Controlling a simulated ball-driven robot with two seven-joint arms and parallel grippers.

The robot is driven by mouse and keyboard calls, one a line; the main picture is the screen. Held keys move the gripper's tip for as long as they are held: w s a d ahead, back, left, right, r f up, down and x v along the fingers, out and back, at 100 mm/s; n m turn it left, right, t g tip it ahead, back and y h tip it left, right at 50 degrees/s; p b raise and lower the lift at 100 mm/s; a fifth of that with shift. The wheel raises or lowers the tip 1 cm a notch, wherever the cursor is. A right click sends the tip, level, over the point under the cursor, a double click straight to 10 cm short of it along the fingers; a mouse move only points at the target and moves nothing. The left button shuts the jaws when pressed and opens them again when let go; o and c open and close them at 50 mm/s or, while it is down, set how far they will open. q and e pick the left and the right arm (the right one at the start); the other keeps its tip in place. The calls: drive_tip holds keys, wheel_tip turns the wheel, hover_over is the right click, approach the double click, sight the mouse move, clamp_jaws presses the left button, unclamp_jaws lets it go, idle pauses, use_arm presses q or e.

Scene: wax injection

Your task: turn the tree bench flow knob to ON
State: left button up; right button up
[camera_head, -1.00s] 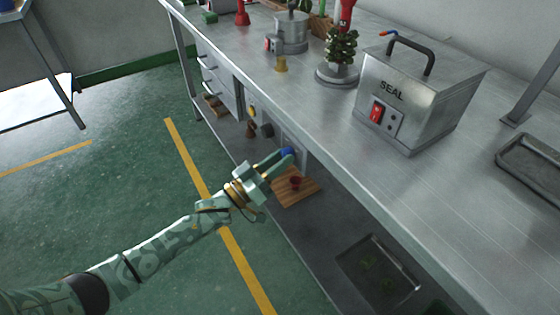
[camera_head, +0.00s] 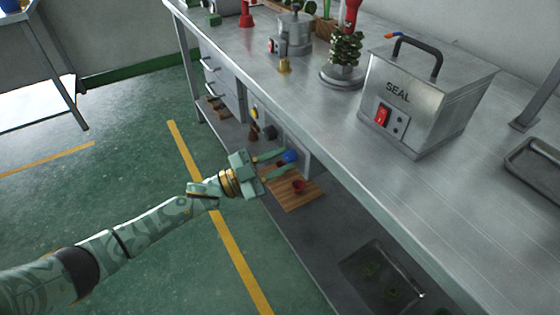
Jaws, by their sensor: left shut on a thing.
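A blue knob (camera_head: 291,156) sits on the grey panel (camera_head: 306,158) under the front edge of the steel bench. My left gripper (camera_head: 284,160) reaches it from the left, with its two fingers shut on the blue knob. The fingers hide part of the knob. No ON mark or pointer on it can be made out. My right gripper is not in view.
A black knob (camera_head: 270,132) and a yellow knob (camera_head: 254,112) are farther along the bench front. The SEAL box (camera_head: 420,95) stands on the bench top (camera_head: 330,110).

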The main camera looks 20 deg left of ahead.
use_arm(q)
drive_tip(key=shift+m+g, duration=0.4)
drive_tip(key=shift+m, duration=0.3)
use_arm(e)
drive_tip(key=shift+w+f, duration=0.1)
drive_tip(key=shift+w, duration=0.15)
use_arm(q)
drive_tip(key=o, duration=1)
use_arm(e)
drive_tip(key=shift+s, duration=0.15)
use_arm(q)
drive_tip(key=shift+s+a, duration=0.1)
drive_tip(key=shift+a, duration=0.1)
drive_tip(key=p+v, duration=0.2)
drive_tip(key=v, duration=1.4)
drive_tip(key=shift+f, duration=0.3)
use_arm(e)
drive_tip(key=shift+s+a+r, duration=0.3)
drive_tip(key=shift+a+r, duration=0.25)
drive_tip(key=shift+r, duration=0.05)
